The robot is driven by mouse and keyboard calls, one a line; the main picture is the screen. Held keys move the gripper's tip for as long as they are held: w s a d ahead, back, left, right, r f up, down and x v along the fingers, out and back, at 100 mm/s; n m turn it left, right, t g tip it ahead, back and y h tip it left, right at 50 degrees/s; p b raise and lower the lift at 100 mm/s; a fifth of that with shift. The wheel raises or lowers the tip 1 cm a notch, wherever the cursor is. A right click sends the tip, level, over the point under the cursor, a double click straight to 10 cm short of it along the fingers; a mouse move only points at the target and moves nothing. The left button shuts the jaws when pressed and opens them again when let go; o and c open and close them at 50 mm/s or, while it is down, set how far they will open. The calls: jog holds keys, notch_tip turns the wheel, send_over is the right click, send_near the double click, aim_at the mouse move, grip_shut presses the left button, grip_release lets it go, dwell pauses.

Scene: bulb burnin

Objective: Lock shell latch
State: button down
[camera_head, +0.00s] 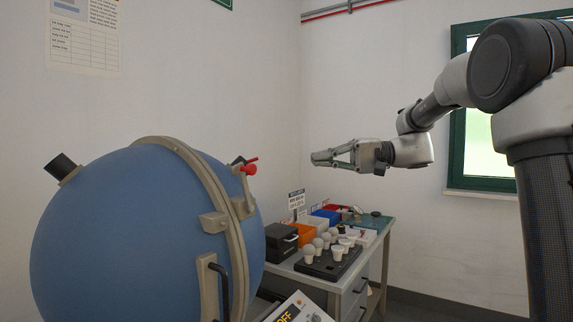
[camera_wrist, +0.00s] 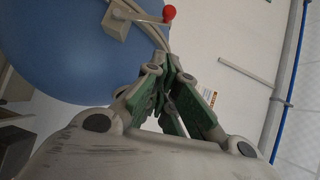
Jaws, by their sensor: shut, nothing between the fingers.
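A large blue spherical shell (camera_head: 120,235) with a beige rim band (camera_head: 205,175) fills the left of the head view; it also shows at the upper left of the wrist view (camera_wrist: 60,50). A latch with a red knob (camera_head: 250,169) sits on the upper right of the band. In the wrist view the latch's red knob (camera_wrist: 169,12) is at the top, on a beige lever and block. My gripper (camera_head: 314,158) is shut and empty, in the air to the right of the latch and apart from it. In the wrist view its fingers (camera_wrist: 168,75) meet below the knob.
A workbench (camera_head: 375,240) stands behind the shell, with a black tray (camera_head: 325,265) of several bulbs, colored bins (camera_head: 313,232) and a black box (camera_head: 280,242). A sign panel (camera_head: 300,308) is at the bottom. A green-framed window (camera_head: 480,150) is at right. The air between gripper and shell is free.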

jog(key=s+a+f, duration=0.1)
jog(key=s+a, duration=0.1)
jog(key=a, duration=1)
jog(key=shift+s+a, duration=0.25)
jog(key=shift+a, duration=0.05)
jog(key=shift+f, duration=0.1)
jog(key=shift+s+a, duration=0.1)
jog(key=shift+s+a+n, duration=0.1)
jog(key=shift+s+n, duration=0.1)
jog(key=shift+n, duration=0.1)
